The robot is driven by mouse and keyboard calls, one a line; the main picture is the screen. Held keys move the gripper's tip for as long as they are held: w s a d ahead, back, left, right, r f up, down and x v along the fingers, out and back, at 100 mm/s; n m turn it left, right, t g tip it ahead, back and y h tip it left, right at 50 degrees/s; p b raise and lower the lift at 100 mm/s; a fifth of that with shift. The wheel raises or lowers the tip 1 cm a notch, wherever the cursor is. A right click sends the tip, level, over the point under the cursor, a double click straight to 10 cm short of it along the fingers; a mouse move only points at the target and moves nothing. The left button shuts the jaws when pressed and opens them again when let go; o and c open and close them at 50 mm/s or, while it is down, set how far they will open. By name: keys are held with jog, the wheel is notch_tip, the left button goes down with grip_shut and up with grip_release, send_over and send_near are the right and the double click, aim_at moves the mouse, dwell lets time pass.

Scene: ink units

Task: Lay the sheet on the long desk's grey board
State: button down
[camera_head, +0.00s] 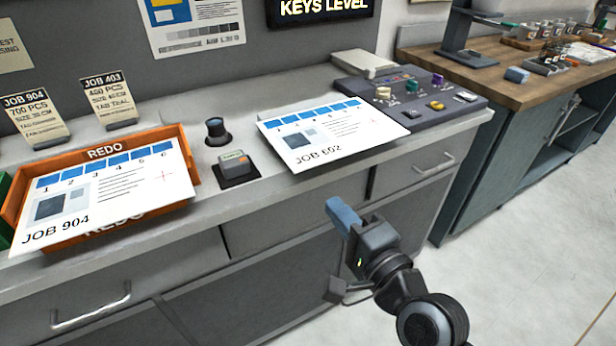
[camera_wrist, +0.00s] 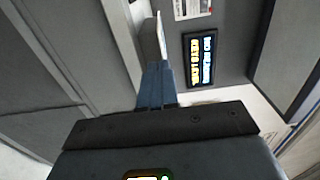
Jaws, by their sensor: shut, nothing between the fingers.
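A white sheet marked JOB 602 (camera_head: 330,136), with blue squares along its top, lies on the grey desk (camera_head: 275,190), its right end against or over a dark grey control panel (camera_head: 445,118). Another white sheet marked JOB 904 (camera_head: 110,192) lies across an orange REDO tray (camera_head: 105,155) on the left. My gripper (camera_head: 343,216) is shut and empty in front of the desk, below and apart from the JOB 602 sheet. Its blue fingers (camera_wrist: 156,82) are together in the wrist view. I cannot make out a separate grey board; one under the JOB 602 sheet would be hidden.
A dark knob (camera_head: 216,131) and a small stamp-like block (camera_head: 236,168) stand between the sheets. A pale slab (camera_head: 363,65) lies behind the panel. A wood-topped bench (camera_head: 480,75) stands at right. The floor (camera_head: 540,240) at lower right is clear.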

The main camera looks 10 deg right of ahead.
aim_at(303, 167)
jog(key=p+x, duration=0.1)
jog(key=x, duration=0.8)
jog(key=shift+w+p, duration=0.2)
jog(key=shift+p, duration=0.1)
jog(key=shift+x, duration=2)
jog(key=shift+d, duration=0.1)
